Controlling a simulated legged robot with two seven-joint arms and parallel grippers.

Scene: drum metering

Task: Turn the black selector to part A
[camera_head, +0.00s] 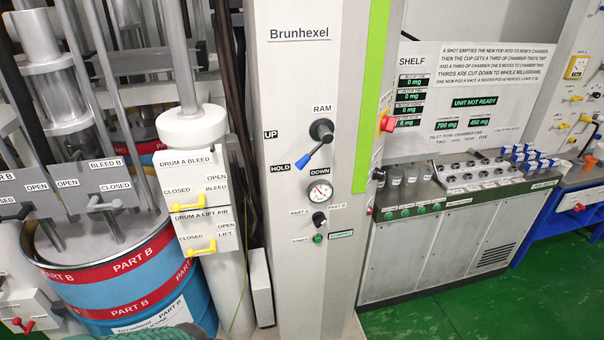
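The black selector (319,219) is a small dark knob on the front of the light grey Brunhexel column (292,110). The PART A label (299,212) is at its upper left and the PART B label (337,206) at its upper right. The knob is too small to tell which label it points to. Neither of my grippers is in view, and nothing touches the selector.
Above the selector are a round gauge (320,193) and the blue-tipped RAM lever (307,158). A green START button (318,239) is just below it. Yellow drum valves (201,248) and a PART B drum (120,275) stand at left, a shelf bench (440,240) at right.

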